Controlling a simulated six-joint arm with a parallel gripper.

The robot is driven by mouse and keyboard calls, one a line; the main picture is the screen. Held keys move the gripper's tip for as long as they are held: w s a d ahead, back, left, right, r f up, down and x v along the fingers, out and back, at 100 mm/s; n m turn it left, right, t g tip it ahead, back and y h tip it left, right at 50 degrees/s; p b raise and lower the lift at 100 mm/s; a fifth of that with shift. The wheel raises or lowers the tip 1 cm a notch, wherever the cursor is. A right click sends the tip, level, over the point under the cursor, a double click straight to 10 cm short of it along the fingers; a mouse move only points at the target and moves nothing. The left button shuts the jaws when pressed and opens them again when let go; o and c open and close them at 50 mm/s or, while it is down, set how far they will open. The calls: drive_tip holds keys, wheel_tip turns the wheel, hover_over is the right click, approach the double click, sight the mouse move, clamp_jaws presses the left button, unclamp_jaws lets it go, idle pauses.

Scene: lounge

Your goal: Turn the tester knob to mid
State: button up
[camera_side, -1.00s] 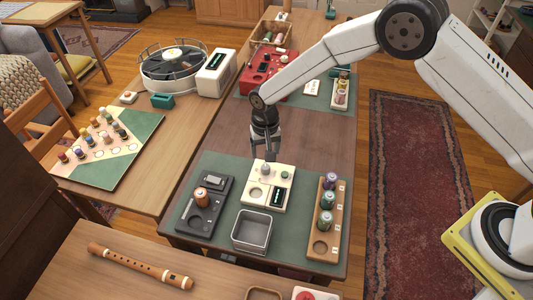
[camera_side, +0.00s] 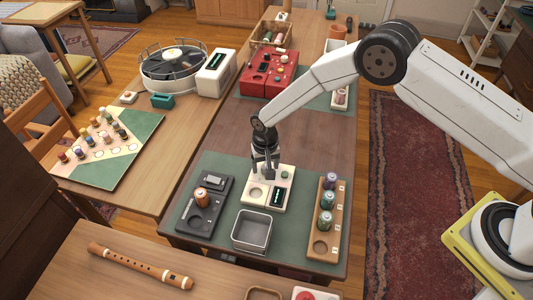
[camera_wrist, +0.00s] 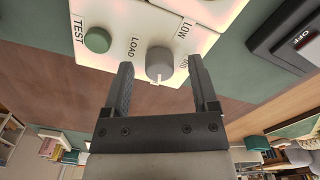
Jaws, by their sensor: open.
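The cream tester (camera_side: 282,198) sits on the green mat in the side view. In the wrist view its grey round load knob (camera_wrist: 159,60) has a white pointer mark facing down the picture, towards my gripper's body. The LOW label shows beside the knob, and a second label is partly hidden by a finger. A green TEST button (camera_wrist: 97,40) is to the left. My gripper (camera_side: 265,172) is open over the tester's far part, pointing down. In the wrist view its two fingertips lie on either side of the knob, with gaps; neither visibly touches it.
A dark tray (camera_side: 207,222) with an orange cell stands left of the tester, a grey metal bin (camera_side: 237,234) in front, and a wooden rack (camera_side: 338,215) of cells to the right. Behind, the brown tabletop (camera_side: 300,137) is clear up to a red case (camera_side: 283,84).

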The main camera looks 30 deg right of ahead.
clamp_jaws()
drive_tip(key=shift+n, duration=0.5)
drive_tip(key=n, duration=0.2)
drive_tip(key=shift+n, duration=0.4)
drive_tip(key=n, duration=0.3)
drive_tip(key=shift+n, duration=0.3)
drive_tip(key=n, duration=0.6)
drive_tip(key=shift+n, duration=0.3)
